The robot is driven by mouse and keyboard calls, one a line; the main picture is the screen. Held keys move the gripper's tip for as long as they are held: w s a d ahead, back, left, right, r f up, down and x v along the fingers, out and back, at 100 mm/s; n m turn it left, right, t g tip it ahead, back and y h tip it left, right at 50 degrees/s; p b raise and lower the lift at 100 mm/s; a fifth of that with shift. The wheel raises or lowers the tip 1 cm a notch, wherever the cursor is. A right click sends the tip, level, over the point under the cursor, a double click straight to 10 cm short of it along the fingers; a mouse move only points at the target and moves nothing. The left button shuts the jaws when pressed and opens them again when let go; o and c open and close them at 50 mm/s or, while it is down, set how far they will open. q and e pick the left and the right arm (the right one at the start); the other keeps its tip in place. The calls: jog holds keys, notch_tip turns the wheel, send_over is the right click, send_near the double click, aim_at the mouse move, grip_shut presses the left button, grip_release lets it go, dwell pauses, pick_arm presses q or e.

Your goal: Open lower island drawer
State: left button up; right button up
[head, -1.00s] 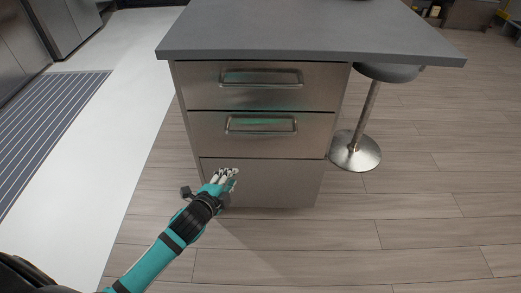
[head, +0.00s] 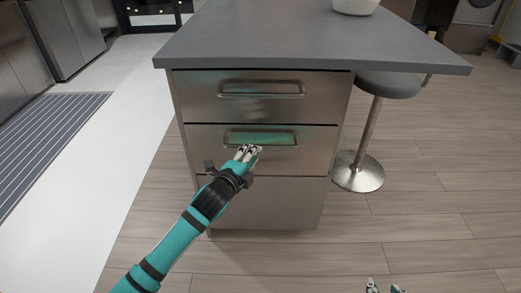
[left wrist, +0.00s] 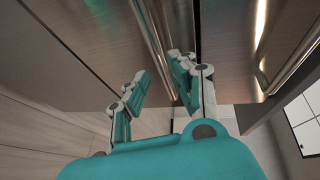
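The grey-topped island has a steel front with an upper drawer (head: 260,108) and a lower drawer (head: 215,138), each with a bar handle. Both drawers look closed. My left gripper (head: 248,153) is just below and in front of the lower drawer's handle (head: 262,143). In the left wrist view, its fingers (left wrist: 162,75) are spread, with a handle bar (left wrist: 152,35) running toward the gap between them; contact cannot be told. The fingertips of my right gripper (head: 385,287) show apart at the bottom edge, away from the island.
A plain panel (head: 270,205) lies below the lower drawer. A round stool (head: 358,175) stands at the island's right side. A white bowl (head: 355,6) is on the countertop (head: 290,40). The wooden floor (head: 430,220) in front and to the right is clear.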

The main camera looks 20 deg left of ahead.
pick_arm(q)
jog(key=b+x, duration=0.1)
jog(key=x, duration=0.4)
jog(key=shift+w+f, duration=0.1)
jog(key=shift+w, duration=0.5)
pick_arm(e)
jog(key=w+a+r+t+y, duration=0.1)
jog(key=w+a+r+t, duration=0.1)
jog(key=w+r+t, duration=0.2)
jog(key=shift+w+r+t+y, duration=0.3)
jog(key=shift+r+t, duration=0.1)
jog(key=shift+r, duration=0.95)
jog(key=shift+a, duration=0.1)
pick_arm(q)
grip_shut()
jog(key=shift+f, duration=0.1)
